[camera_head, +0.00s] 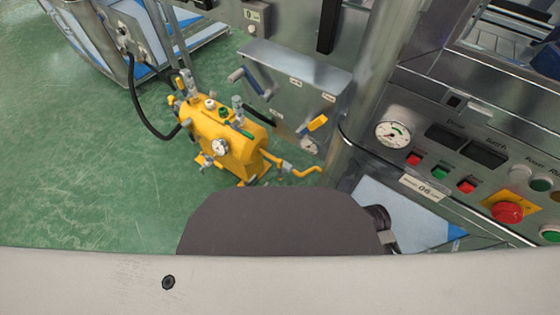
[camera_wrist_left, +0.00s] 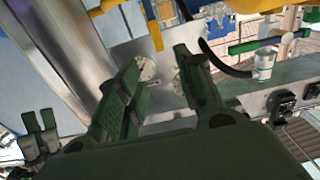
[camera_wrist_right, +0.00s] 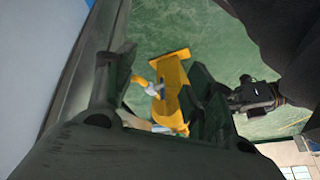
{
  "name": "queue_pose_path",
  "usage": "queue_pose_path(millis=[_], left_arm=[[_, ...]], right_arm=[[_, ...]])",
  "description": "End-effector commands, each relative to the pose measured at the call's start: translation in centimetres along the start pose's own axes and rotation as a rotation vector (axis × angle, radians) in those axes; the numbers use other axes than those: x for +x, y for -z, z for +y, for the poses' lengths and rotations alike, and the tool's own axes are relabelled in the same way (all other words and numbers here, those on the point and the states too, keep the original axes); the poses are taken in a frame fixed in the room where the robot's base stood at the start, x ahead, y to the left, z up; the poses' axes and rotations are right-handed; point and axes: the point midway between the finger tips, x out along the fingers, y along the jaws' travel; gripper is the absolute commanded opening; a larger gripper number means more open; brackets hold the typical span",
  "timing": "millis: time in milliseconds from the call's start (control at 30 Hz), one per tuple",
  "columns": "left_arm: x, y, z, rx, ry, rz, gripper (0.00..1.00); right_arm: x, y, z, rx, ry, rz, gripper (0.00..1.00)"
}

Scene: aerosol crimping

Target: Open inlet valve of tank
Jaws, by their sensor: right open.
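The yellow tank (camera_head: 240,143) stands on the green floor at left centre in the head view, with a gauge (camera_head: 219,147), a green handle (camera_head: 243,130) and small fittings on top. I cannot tell which valve is the inlet. In the right wrist view yellow parts of it (camera_wrist_right: 172,97) show between and beyond the fingers. My right gripper (camera_wrist_right: 160,72) is open with nothing between its fingertips. My left gripper (camera_wrist_left: 158,64) is open and empty, facing a steel surface with round gauges.
A steel panel (camera_head: 297,75) beside the tank carries a blue lever (camera_head: 248,78) and a yellow lever (camera_head: 317,123). A yellow pipe (camera_head: 305,172) leaves the tank to the right. A control console with a red button (camera_head: 507,212) stands at right.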

Motion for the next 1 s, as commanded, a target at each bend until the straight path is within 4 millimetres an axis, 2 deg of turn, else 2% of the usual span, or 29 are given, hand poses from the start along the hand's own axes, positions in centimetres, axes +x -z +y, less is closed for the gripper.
queue_pose_path(millis=[267, 467, 1000], left_arm=[[0.2, 0.0, 0.0, 0.0, 0.0, 0.0, 0.37], [1.4, -0.1, 0.0, 0.0, 0.0, -0.001, 0.37], [7.7, -0.2, 0.0, 0.001, 0.0, 0.0, 0.37]], right_arm=[[0.1, -0.1, 0.0, 0.001, 0.001, 0.002, 0.54], [0.9, -0.3, 0.0, 0.005, 0.007, 0.014, 0.54], [5.0, -1.9, -0.2, 0.042, 0.045, 0.091, 0.54]])
